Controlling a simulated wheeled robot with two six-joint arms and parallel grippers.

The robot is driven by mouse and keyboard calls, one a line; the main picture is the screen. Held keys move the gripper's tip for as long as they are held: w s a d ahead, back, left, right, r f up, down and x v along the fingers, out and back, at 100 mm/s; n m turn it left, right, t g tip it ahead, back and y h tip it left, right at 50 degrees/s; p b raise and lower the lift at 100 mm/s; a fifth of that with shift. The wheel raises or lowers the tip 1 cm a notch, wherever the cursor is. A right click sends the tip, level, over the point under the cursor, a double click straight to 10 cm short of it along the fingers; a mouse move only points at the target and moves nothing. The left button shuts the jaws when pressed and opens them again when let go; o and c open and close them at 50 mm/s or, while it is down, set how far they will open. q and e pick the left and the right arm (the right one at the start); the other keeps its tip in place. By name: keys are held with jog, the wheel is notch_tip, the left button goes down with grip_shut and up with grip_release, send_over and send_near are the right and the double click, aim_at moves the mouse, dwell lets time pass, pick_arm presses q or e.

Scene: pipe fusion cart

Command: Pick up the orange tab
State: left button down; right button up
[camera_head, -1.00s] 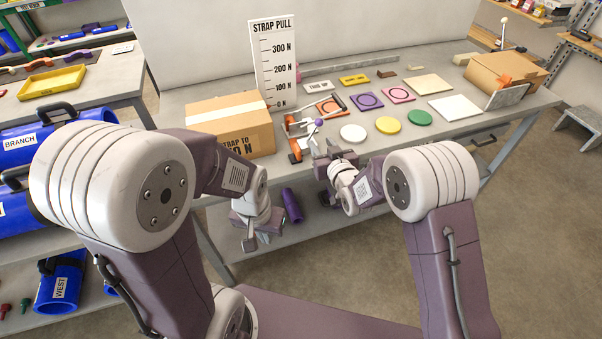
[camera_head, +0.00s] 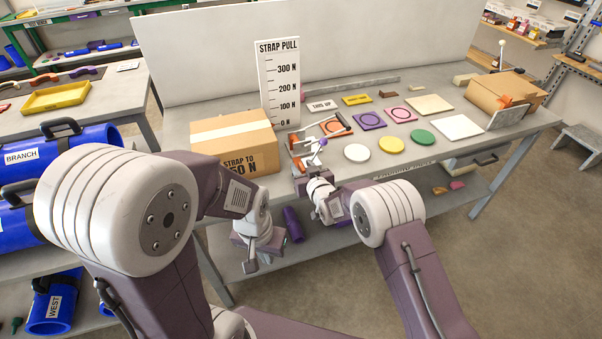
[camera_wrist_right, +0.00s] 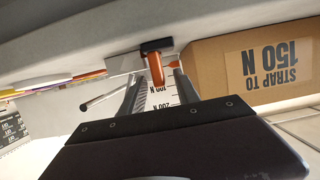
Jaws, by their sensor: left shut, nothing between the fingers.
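An orange tab (camera_wrist_right: 157,70) with a black end shows in the right wrist view, in the gap between the two fingers of my right gripper (camera_wrist_right: 157,90). The fingers stand apart, and I cannot tell whether they touch it. In the head view, an orange piece (camera_head: 300,163) lies at the bench's front edge, just beyond my right gripper (camera_head: 309,178), whose fingertips are partly hidden by the wrist. My left gripper (camera_head: 251,266) is shut and empty, hanging low in front of the bench.
A cardboard box (camera_head: 232,146) stands left of the orange piece, with the strap pull scale (camera_head: 279,90) behind. A metal tool (camera_head: 325,130) stands close by. White (camera_head: 356,153), yellow (camera_head: 391,145) and green discs (camera_head: 423,137) lie to the right. A purple cylinder (camera_head: 293,224) is below.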

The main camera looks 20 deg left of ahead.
jog(key=shift+w+a+f, duration=0.2)
jog(key=shift+w+a, duration=0.1)
jog(key=shift+r, duration=0.1)
grip_shut()
